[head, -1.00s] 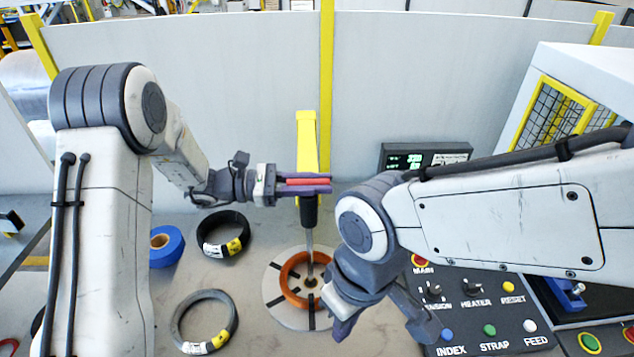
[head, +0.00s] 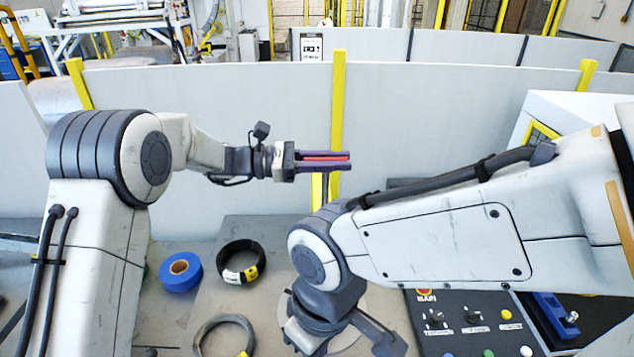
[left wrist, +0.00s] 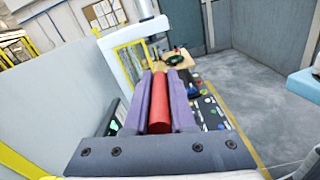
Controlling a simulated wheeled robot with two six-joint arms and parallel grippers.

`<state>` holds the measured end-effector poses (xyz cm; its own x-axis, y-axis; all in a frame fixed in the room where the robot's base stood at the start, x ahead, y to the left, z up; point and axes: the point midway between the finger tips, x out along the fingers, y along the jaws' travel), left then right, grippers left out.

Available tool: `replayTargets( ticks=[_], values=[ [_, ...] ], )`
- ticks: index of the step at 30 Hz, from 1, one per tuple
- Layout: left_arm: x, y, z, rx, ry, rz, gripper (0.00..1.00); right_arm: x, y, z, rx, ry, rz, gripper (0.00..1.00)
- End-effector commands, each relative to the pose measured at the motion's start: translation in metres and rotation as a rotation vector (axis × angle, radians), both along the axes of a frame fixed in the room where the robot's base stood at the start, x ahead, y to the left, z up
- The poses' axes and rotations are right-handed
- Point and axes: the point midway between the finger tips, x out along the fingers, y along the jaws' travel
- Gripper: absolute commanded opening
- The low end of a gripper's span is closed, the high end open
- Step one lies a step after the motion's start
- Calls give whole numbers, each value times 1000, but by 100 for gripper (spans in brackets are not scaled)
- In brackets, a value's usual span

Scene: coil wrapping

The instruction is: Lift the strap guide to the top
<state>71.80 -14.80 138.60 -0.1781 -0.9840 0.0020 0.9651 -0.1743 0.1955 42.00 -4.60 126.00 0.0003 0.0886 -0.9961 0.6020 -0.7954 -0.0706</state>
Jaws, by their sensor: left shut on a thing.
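My left gripper (head: 350,168) is shut on a red bar-shaped handle, which I take to be the grip of the strap guide (head: 325,158). The red bar lies between the purple fingers, and it also shows in the left wrist view (left wrist: 159,103). A narrow dark upright shows just below the fingers; its lower part is hidden behind my right arm. My right gripper (head: 308,338) hangs low at the bottom centre, pointing down; its fingers are hard to make out. The round plate (head: 350,335) behind it is mostly hidden, and the orange coil is not visible.
A blue roll (head: 181,272), a black coil (head: 238,262) and a grey coil (head: 222,322) lie left of centre on the table. A control panel (head: 470,322) with buttons is at the lower right. A grey partition (head: 230,95) with yellow posts stands behind.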

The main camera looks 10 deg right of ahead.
Motion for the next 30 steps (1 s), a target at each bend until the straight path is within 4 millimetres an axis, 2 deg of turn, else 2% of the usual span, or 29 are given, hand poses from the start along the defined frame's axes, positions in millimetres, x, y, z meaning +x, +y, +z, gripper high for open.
replayTargets(
  ticks=[1,3,9,15,25,26,27,28,30],
  values=[
    [0,-1,21,-4,-8,1,0,0,0,11,0,0,-1,0],
    [0,0,36,-4,-6,2,0,0,0,17,0,0,-2,0],
    [0,2,62,-1,-5,3,0,0,0,27,0,0,-3,0],
    [0,2,71,0,-3,3,0,0,0,30,0,0,-4,0],
    [1,2,72,-2,-5,3,0,0,0,30,0,0,-4,0],
    [1,2,72,-3,-6,3,30,0,0,30,0,0,-4,0],
    [1,1,72,-3,-6,3,46,0,0,30,0,0,-4,0],
    [1,1,72,-2,-5,3,52,0,0,30,0,0,-4,0],
    [0,1,71,-1,-4,1,52,0,0,30,0,0,-4,0]
  ],
)
